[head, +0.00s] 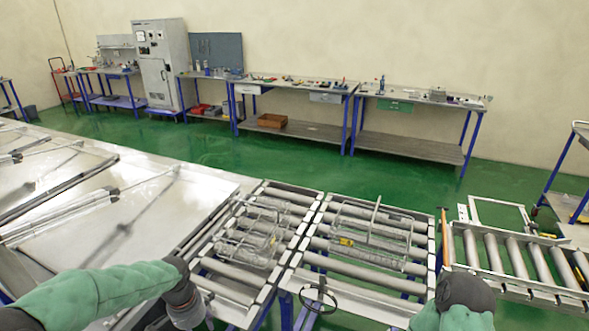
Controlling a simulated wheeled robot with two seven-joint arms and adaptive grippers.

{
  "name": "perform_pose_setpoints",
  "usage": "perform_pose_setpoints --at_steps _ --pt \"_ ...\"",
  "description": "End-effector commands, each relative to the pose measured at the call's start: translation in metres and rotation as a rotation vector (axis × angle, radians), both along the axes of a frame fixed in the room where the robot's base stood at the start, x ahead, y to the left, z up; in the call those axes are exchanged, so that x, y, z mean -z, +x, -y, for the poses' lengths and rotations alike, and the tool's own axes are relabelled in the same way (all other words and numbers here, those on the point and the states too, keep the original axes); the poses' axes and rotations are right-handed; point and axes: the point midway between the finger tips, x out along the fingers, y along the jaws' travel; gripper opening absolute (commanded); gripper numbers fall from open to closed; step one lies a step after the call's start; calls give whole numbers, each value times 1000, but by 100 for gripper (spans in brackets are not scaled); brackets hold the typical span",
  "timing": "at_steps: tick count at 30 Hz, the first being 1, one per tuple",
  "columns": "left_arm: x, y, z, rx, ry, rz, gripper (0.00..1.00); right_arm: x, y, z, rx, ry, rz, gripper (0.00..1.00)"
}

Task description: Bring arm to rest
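My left arm (110,293), in a green sleeve, comes in from the lower left and bends down at a dark grey joint. Its lower grey part runs off the bottom edge, and no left fingers show. My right arm (455,312) shows only as a dark rounded joint and a green sleeve at the bottom right. Its gripper is out of the picture. Neither visible arm part is seen holding anything.
Two wire baskets, left (249,237) and right (372,228), sit on a roller conveyor (335,262) in front of me. A large metal table (150,222) stands left, more rollers (515,252) right. Workbenches (300,85) and a grey cabinet (163,60) line the wall. Green floor between is clear.

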Motion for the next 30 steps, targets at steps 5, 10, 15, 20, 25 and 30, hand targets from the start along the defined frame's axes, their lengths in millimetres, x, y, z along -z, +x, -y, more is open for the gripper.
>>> perform_pose_setpoints --at_steps 5,10,15,20,25,30 --pt "39 -4 18 -19 -46 -6 55 9 -1 0 -1 0 -2 40" --pt "87 -11 42 -56 -106 -14 55 19 -1 0 -1 0 -2 40" --pt "156 -31 76 -131 -186 -30 55 36 -1 0 0 0 -1 40" --pt "226 -64 110 -244 -256 -50 55 53 -1 0 -1 0 -2 40" --pt "287 -105 136 -380 -296 -71 55 71 -1 0 -1 0 -2 40" --pt "328 -144 149 -499 -300 -85 55 85 -1 0 -1 0 -2 40"
